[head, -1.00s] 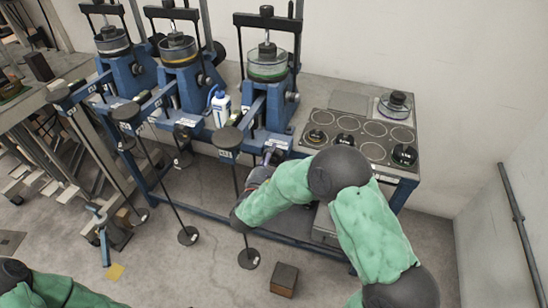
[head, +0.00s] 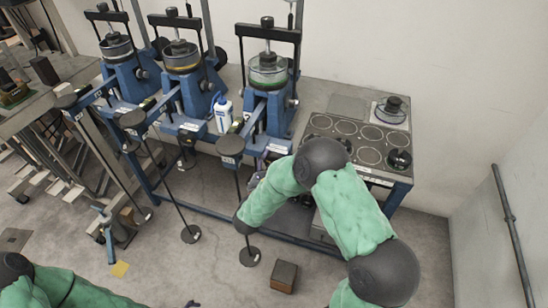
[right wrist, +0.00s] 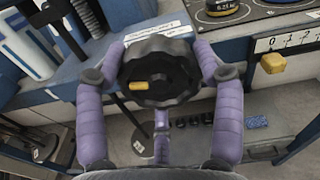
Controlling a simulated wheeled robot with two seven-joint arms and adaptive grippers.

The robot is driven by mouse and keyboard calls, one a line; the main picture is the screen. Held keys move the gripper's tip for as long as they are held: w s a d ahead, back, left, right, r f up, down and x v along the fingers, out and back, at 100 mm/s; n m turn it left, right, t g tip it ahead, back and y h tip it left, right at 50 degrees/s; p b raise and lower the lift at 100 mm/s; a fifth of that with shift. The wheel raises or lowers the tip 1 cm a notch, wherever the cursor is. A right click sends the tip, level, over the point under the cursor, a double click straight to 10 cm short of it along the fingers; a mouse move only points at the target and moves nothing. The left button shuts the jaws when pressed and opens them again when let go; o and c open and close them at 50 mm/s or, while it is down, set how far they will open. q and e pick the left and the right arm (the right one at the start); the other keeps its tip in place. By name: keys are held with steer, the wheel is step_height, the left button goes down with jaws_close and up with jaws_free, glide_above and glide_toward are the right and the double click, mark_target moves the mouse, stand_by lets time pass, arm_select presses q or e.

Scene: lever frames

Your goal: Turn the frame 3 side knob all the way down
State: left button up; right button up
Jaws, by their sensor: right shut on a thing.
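Three blue lever frames stand in a row in the head view; the rightmost (head: 268,105), which I take to be frame 3, is in front of my right arm. In the right wrist view a black scalloped knob (right wrist: 165,75) with a yellow mark left of its hub sits between the purple fingers of my right gripper (right wrist: 160,65). The fingers are shut on the knob, one on each side. In the head view my arm hides the knob and most of this gripper. My left sleeve shows at the lower left; a small dark piece at the bottom edge may be my left gripper.
A hotplate-like panel of round spots (head: 345,128) with several black weights lies right of the frame. A yellow slider (right wrist: 272,62) on a numbered scale is near the right finger. A white-blue bottle (head: 222,113) stands left of the frame. A brown block (head: 284,276) lies on the floor.

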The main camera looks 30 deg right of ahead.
steer(key=o, duration=1.5)
steer(key=shift+w+d+r, duration=0.15)
steer(key=shift+r, duration=0.05)
steer(key=shift+o, duration=0.6)
steer(key=shift+d+f, duration=0.15)
steer(key=v, duration=0.6)
